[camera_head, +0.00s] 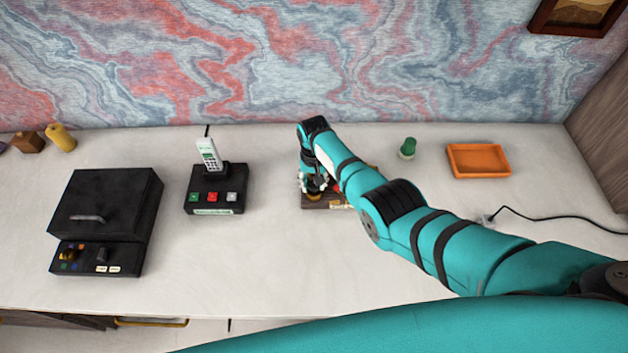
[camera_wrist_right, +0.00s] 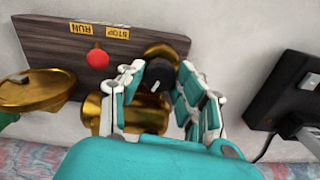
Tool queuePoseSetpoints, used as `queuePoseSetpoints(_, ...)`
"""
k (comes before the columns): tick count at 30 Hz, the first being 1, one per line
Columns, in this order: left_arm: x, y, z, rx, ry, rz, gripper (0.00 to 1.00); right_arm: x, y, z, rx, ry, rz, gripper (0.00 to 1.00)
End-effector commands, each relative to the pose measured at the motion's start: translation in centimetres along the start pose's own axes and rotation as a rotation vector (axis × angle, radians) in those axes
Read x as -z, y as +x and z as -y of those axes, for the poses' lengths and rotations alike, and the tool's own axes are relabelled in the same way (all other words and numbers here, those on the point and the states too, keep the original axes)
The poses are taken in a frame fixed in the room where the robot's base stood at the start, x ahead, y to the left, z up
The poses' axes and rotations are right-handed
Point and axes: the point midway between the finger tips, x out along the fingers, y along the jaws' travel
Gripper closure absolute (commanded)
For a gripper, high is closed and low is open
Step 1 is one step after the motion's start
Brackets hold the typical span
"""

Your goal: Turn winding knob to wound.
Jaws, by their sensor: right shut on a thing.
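The winding knob (camera_wrist_right: 158,77) is dark with a white pointer line. In the right wrist view it sits between the fingers of my right gripper (camera_wrist_right: 160,88), which is shut on it. The knob belongs to a wooden board device (camera_wrist_right: 55,42) with brass parts, a red button (camera_wrist_right: 97,58) and yellow RUN and STOP labels (camera_wrist_right: 98,30). In the head view my right gripper (camera_head: 314,185) is over this board (camera_head: 322,203), and my arm hides much of it. No label for the knob's positions is readable. My left gripper is not in view.
A black telephone base (camera_head: 215,195) with a white handset stands to the left, and a black box with a control panel (camera_head: 98,258) farther left. A green object (camera_head: 407,148) and an orange tray (camera_head: 478,160) are to the right. The front middle desk is clear.

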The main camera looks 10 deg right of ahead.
Motion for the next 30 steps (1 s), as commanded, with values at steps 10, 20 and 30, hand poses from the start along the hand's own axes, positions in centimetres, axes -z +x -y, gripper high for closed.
queuePoseSetpoints(10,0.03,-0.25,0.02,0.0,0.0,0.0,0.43,0.27,-0.26,0.12,0.004,0.257,-0.007,0.98)
queuePoseSetpoints(20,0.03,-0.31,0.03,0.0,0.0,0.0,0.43,0.28,-0.25,0.11,0.004,0.376,-0.007,0.98)
queuePoseSetpoints(30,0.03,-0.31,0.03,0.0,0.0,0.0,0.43,0.3,-0.25,0.09,0.003,0.396,-0.007,0.98)
